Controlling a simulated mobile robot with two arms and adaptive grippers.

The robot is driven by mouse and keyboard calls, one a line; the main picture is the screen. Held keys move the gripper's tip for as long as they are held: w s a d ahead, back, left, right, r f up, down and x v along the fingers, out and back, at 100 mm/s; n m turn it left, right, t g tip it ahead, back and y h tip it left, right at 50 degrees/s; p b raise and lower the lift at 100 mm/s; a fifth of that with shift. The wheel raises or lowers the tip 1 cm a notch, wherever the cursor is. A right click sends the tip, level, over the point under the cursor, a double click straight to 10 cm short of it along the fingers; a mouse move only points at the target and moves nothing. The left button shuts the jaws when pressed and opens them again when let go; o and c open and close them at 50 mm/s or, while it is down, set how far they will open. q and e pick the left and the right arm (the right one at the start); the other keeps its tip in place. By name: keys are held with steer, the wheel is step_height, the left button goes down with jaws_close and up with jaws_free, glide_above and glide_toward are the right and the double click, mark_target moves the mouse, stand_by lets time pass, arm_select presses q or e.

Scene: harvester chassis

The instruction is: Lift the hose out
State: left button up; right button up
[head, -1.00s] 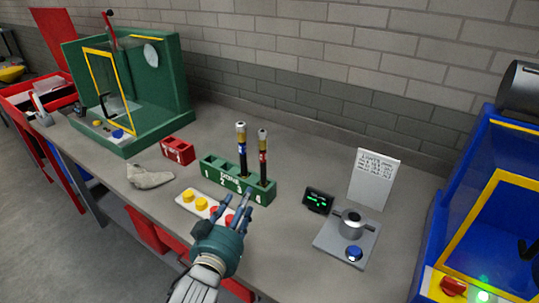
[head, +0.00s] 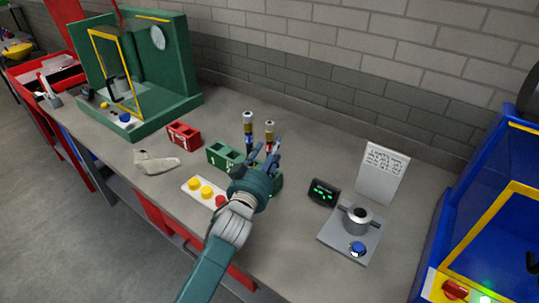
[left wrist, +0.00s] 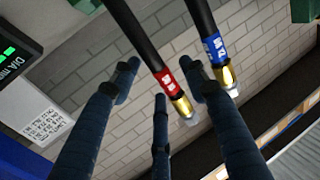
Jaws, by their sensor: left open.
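Two black hoses with metal end fittings stand upright in a green numbered rack (head: 222,155). One has a blue label (head: 248,133) and the other, to its right, a red label (head: 269,134). My left gripper (head: 265,161) is open at the rack's right end and hides the hoses' lower parts. In the left wrist view, its fingers (left wrist: 160,90) spread around the red-labelled hose (left wrist: 165,76), with no clear contact. The blue-labelled hose (left wrist: 212,45) passes close by the right finger. My right gripper is out of view.
A strip with yellow and red buttons (head: 194,183) lies in front. To the right are a small display (head: 323,192), a grey fixture (head: 349,232) and a white sign (head: 382,172). Green and blue machines flank the bench.

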arm_select(q)
steer(key=shift+x, duration=0.85)
steer(key=shift+c, duration=0.5)
steer(key=shift+s, duration=0.1)
jaws_close()
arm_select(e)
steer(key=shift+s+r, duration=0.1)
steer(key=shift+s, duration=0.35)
